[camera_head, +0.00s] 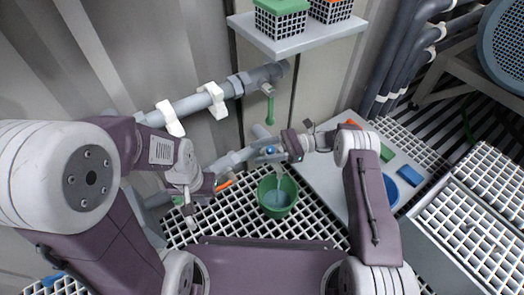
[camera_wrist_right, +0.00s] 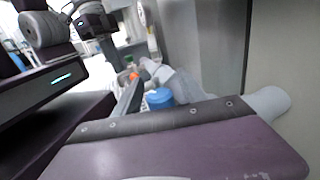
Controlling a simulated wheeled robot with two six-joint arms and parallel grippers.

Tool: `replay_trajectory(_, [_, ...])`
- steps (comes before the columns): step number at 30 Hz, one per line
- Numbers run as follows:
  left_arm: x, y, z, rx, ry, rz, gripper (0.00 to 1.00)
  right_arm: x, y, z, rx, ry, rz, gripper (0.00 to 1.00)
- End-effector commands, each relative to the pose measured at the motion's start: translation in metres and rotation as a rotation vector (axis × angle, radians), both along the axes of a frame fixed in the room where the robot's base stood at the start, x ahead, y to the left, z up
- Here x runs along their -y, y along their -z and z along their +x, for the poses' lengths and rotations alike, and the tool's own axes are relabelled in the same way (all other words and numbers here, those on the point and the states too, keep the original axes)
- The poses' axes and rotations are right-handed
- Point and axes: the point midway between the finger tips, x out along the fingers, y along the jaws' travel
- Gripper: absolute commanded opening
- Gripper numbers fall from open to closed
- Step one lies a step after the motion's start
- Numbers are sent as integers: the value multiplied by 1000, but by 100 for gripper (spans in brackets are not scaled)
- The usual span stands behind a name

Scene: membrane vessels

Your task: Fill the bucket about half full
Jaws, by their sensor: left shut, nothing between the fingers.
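The green bucket (camera_head: 278,208) stands upright on the white grating. Bluish water shows inside it below the rim; the exact level is hard to read. A pale stream (camera_head: 280,178) falls into it from the tap (camera_head: 262,157) above. A small blue part (camera_head: 270,150) shows on the tap. My right gripper (camera_head: 284,152) is at the tap, just right of the blue part; its fingers are too small and covered to read. My left gripper (camera_head: 190,222) is shut and empty, pointing down over the grating left of the bucket.
A grey pipe (camera_head: 190,104) with white clamps runs along the wall. A shelf (camera_head: 300,38) with a green and an orange crate hangs above. Right of the bucket is a pale bench with a blue round item (camera_head: 389,190) and a blue block (camera_head: 409,175).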

Motion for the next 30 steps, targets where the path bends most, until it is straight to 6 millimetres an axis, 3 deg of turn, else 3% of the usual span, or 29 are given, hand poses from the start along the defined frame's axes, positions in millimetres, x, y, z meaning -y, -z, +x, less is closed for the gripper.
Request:
replay_trajectory(5, [0, -10, 0, 0, 0, 0, 0, 14, -3, 5, 0, 5, 0, 49])
replay_trajectory(10, [0, -21, 0, 0, 0, 0, 0, 47, -2, 13, 1, 5, -1, 49])
replay_trajectory(18, [0, -13, 0, 0, 0, 0, 0, 81, 2, 23, 1, 2, 0, 49])
replay_trajectory(30, [0, -13, 0, 0, 0, 0, 0, 88, 0, 24, -1, 0, 0, 49])
